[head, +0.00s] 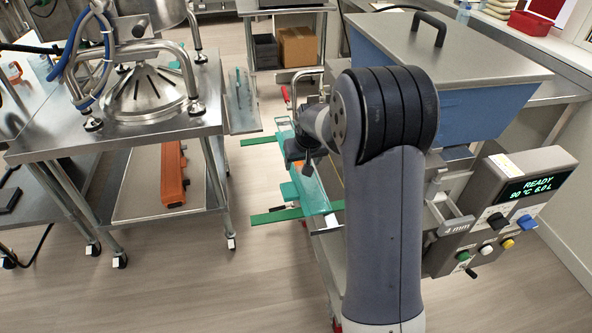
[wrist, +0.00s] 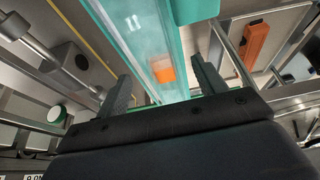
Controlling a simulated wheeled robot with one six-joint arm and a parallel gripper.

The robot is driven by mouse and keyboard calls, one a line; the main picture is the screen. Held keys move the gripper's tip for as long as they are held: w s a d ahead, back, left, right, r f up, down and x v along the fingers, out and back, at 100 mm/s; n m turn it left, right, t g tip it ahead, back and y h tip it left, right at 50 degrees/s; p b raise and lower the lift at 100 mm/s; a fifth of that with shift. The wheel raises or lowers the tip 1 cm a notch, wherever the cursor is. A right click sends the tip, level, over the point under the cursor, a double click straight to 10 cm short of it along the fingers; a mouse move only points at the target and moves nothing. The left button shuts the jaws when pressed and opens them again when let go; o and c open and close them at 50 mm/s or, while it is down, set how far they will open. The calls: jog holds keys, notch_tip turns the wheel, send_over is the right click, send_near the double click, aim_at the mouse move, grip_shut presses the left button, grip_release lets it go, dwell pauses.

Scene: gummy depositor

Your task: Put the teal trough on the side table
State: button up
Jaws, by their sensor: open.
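The teal trough (head: 316,192) is long and see-through. In the head view it lies along the near side of the depositor machine, partly hidden by my arm. In the wrist view the trough (wrist: 140,42) runs away from between my fingers. My gripper (wrist: 162,78) is open, with one finger toward each side of the trough's near end. I cannot tell whether the fingers touch it. In the head view my gripper (head: 303,158) is small and partly hidden. A steel table (head: 50,143) stands at the left; it may be the side table.
A steel cone (head: 145,92) and a vessel with hoses occupy the left table. An orange case (head: 173,175) lies on its lower shelf. Green bars (head: 275,215) jut out beside the trough. The blue hopper (head: 440,85) and control box (head: 510,205) stand right. Floor is clear at lower left.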

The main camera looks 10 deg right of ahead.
aim_at(302, 166)
jog(key=shift+x, duration=1.8)
jog(key=shift+c, duration=0.2)
jog(key=c, duration=0.8)
